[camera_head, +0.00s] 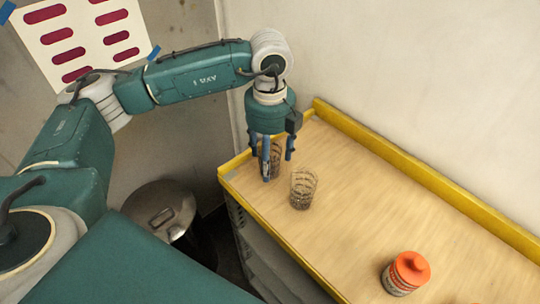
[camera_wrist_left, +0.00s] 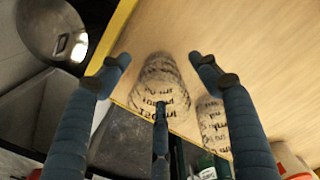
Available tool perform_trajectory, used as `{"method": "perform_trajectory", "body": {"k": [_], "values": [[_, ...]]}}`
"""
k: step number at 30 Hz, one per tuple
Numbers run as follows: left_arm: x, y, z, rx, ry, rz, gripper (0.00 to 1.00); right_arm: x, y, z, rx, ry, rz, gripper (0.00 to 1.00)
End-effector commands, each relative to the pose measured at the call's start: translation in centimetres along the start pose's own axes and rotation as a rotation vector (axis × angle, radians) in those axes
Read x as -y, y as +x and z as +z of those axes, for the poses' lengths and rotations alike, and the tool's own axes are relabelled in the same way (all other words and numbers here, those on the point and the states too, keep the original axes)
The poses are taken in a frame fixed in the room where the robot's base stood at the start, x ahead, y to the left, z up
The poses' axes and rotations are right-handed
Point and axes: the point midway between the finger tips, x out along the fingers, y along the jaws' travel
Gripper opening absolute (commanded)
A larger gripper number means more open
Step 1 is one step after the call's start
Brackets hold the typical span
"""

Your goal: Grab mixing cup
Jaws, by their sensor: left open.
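Two clear cups with dark printed markings stand on the wooden bench top. One mixing cup (camera_head: 275,158) is near the bench's left end, partly hidden behind the fingers of my left gripper (camera_head: 269,164). The other cup (camera_head: 303,189) stands a little to the right and nearer the front. My left gripper points down and is open, its fingers spread about the first cup. In the left wrist view, this cup (camera_wrist_left: 160,78) lies between the spread fingers, and the second cup (camera_wrist_left: 212,125) is outside them. I cannot tell whether any finger touches the cup. My right gripper is not in view.
The bench (camera_head: 345,190) has a raised yellow edge (camera_head: 415,170) along the wall. A jar with an orange-red lid (camera_head: 407,271) stands at the front right. A lidded metal bin (camera_head: 160,207) is on the floor at left. The bench between cups and jar is clear.

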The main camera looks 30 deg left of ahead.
Motion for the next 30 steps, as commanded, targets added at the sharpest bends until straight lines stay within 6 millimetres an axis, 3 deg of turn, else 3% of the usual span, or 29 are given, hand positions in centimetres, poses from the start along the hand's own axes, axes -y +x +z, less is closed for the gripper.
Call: {"method": "perform_trajectory", "body": {"k": [1,6,13,19,30], "values": [[-0.1,0.4,-0.1,-0.003,0.0,0.004,0.63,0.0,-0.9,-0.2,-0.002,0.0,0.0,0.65],[-0.1,2.2,-0.1,-0.001,0.0,0.001,0.63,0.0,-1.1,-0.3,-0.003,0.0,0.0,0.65],[0.0,2.4,0.0,0.0,0.0,-0.001,0.63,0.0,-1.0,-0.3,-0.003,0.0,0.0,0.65],[0.0,2.4,0.0,0.0,0.0,-0.001,0.26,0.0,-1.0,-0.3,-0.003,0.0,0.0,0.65],[0.0,2.3,0.0,0.0,0.0,-0.001,0.25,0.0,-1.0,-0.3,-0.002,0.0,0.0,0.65]]}}
